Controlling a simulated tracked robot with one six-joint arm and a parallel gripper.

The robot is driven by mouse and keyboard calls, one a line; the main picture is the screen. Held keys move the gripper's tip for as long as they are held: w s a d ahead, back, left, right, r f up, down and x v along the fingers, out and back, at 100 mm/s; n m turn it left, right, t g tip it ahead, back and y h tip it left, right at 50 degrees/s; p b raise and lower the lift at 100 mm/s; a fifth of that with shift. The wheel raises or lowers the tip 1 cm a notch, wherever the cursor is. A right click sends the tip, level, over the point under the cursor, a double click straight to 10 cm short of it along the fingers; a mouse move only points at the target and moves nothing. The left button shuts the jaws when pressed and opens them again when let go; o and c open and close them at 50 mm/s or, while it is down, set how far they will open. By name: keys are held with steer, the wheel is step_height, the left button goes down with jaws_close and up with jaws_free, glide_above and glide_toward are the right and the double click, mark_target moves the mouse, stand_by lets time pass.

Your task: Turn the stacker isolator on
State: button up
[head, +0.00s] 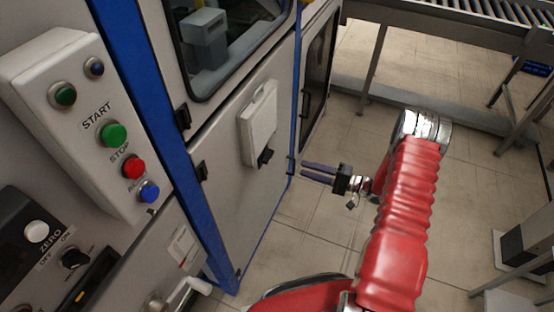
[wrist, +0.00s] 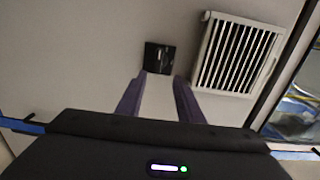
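My gripper (head: 304,173) is in front of the grey cabinet door in the head view, its two purple fingers apart with nothing between them. In the wrist view the fingers (wrist: 158,78) point at a small black fitting (wrist: 159,57) on the cabinet face, apart from it as far as I can tell. The same black fitting (head: 265,157) seems to sit below the white vent in the head view. No label on it is readable, so I cannot confirm it is the stacker isolator or tell its setting. A black OFF/ON knob (head: 75,258) is on the lower left panel.
A white louvred vent (wrist: 238,55) is beside the black fitting. A white box (head: 105,135) with START and STOP buttons and a white lever (head: 190,288) are at left. A blue post (head: 165,130) stands between. A roller conveyor (head: 470,15) is at back right; open floor (head: 330,225) lies below.

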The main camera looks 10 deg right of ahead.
mark_target(268, 156)
steer(key=shift+d+f, duration=0.2)
steer(key=shift+f, duration=0.1)
steer(key=shift+a, duration=0.1)
steer(key=x, duration=1.3)
steer(key=shift+w+a, duration=0.2)
steer(key=shift+w, duration=0.15)
steer(key=shift+r, duration=0.1)
jaws_close()
steer(key=shift+d, duration=0.1)
